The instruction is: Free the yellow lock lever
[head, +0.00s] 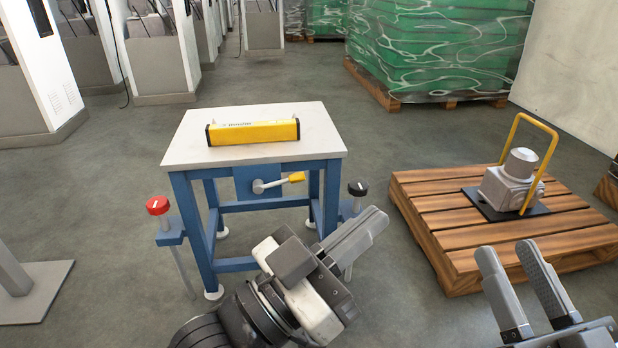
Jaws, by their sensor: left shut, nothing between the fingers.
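The lock lever (294,178) has a grey arm and a yellow grip. It sits on a blue plate on the front of a blue-framed table (187,140) and points right, nearly level. My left gripper (374,222) is shut and empty, below and to the right of the lever and apart from it. My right gripper (506,252) is open and empty at the lower right, well away from the table.
A yellow bar-shaped unit (253,132) lies on the tabletop. A red knob (158,205) and a black knob (357,187) flank the table. A wooden pallet (455,241) at right carries a grey machine (514,181) with a yellow handle.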

